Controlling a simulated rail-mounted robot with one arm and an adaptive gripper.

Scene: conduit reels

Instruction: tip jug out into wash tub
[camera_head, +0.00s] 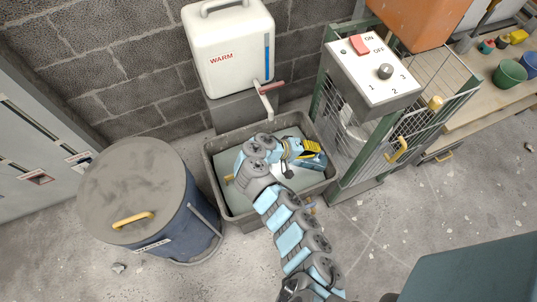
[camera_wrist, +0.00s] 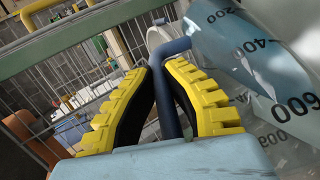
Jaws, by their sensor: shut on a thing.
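The wash tub (camera_head: 212,178) is a grey rectangular bin on the floor, with a pale surface inside. My gripper (camera_head: 309,148) is over the tub's right part, with the arm reaching in from the front. In the wrist view, my gripper (camera_wrist: 162,75) has its yellow fingers shut on the dark blue handle (camera_wrist: 168,105) of the jug. The jug (camera_wrist: 240,60) is clear, bluish in part, with dark marks such as 200 and 600. It fills the right side there and is cut off by the frame. Its contents and exact tilt are unclear; the arm hides most of it in the head view.
A white WARM dispenser (camera_head: 228,50) with a spout stands behind the tub. A lidded blue barrel (camera_head: 190,220) is close on the left. A green-framed wire cage (camera_head: 408,130) with a switch panel (camera_head: 375,70) is close on the right. Open floor lies in front.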

